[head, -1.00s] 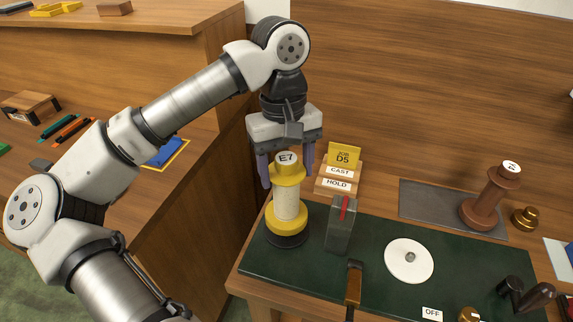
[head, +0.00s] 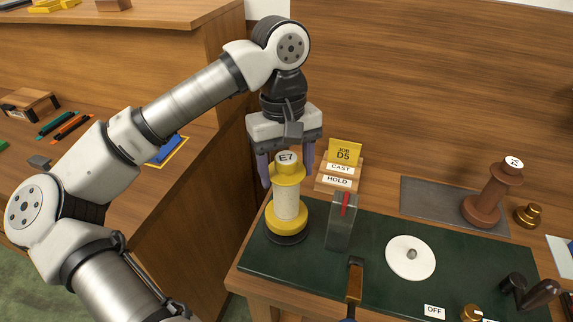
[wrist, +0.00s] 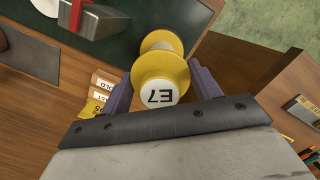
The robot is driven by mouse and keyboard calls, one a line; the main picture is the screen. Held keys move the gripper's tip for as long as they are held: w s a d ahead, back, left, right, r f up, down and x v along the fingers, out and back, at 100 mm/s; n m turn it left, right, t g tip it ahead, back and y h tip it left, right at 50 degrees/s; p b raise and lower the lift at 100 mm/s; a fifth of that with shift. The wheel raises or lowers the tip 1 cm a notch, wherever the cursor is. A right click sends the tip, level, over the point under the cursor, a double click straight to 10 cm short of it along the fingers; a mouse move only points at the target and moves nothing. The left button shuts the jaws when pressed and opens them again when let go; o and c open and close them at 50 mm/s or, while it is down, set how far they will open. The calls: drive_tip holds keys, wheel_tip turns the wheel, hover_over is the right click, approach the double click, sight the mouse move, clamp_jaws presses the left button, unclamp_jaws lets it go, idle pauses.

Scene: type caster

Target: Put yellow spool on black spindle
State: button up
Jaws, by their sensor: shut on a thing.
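The yellow spool (head: 287,215) has yellow flanges, a pale wound middle and a top label E7. It stands upright at the left end of the green mat. A black round base (head: 287,239) shows directly under its lower flange. I cannot tell whether the spool rests on this base, and any pin inside is hidden. My gripper (head: 286,172) points down from above, shut on the spool near its upper flange. In the wrist view the spool (wrist: 160,70) sits between my two purple-grey fingers (wrist: 160,88).
A grey block with a red strip (head: 341,222) stands close right of the spool. Behind it is a wooden card holder (head: 338,180). A white disc (head: 411,258) lies on the green mat (head: 375,235). A brown spool (head: 490,195) stands on a grey pad at right.

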sight(288, 159)
drive_tip(key=shift+f+b, duration=1)
drive_tip(key=shift+f, duration=0.05)
drive_tip(key=o, duration=1.5)
drive_tip(key=shift+r, duration=0.1)
drive_tip(key=shift+r+p, duration=1.65)
drive_tip(key=shift+r, duration=1.3)
drive_tip(key=shift+d, duration=0.1)
